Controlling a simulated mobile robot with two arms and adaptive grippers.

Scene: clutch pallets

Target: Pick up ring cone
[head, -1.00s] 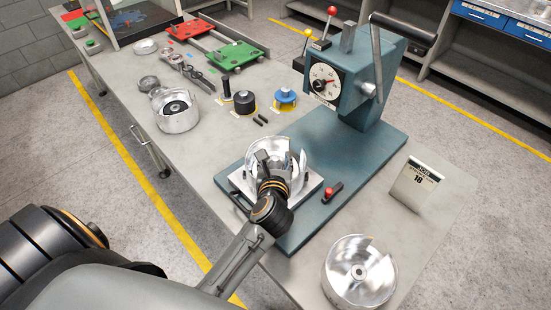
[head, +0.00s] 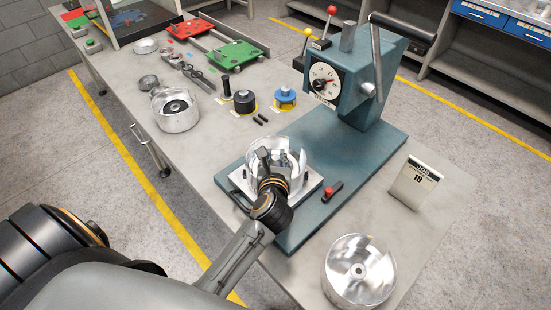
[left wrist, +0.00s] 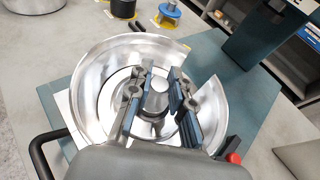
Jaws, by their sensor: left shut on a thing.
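The ring cone appears to be the shiny silver bowl-shaped part (head: 252,161) with a cut-away side, on the press base. It also shows in the left wrist view (left wrist: 91,85). My left gripper (head: 283,162) reaches down into it. In the left wrist view its two fingers (left wrist: 158,98) are on either side of the round central post and shut on it. Their contact points are partly hidden. The part sits low over a light square plate (head: 314,187); I cannot tell whether it is clear of the plate. My right gripper is not in view.
The teal press (head: 345,85) stands behind, with a red-knobbed piece (head: 332,191) on its base. Similar silver bowls stand at the front right (head: 360,270) and back left (head: 176,112). A job card (head: 416,184) stands at right. The bench between has bare room.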

